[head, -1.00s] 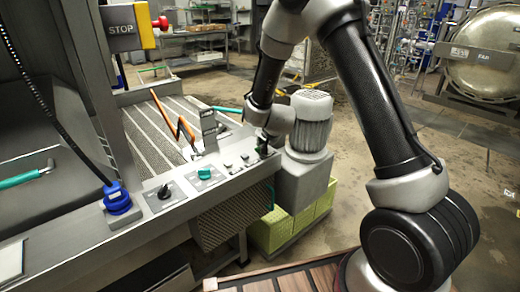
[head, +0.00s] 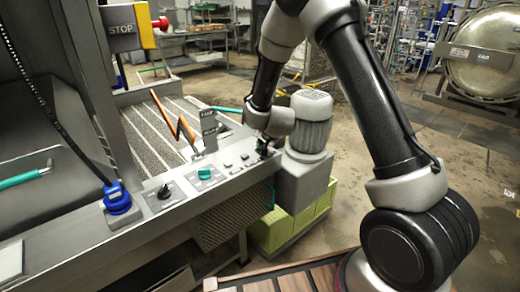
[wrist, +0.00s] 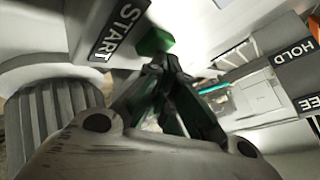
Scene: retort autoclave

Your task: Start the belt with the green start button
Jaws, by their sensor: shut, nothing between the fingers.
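The green start button (wrist: 155,42) shows in the wrist view beside a black label reading START (wrist: 120,30). My gripper (wrist: 160,66) is shut and empty, with its fingertips right at the button's near edge. The tips partly cover the button, and I cannot tell whether they touch it or whether it is pressed. In the head view my gripper (head: 264,147) points down at the right end of the control panel (head: 180,203), and the start button is hidden there. The belt (head: 165,125) lies behind the panel.
A green knob (head: 204,173), a black knob (head: 164,191) and a blue knob (head: 117,199) sit along the panel. A grey motor (head: 310,122) stands just right of my wrist. A STOP box (head: 122,28) is at upper left.

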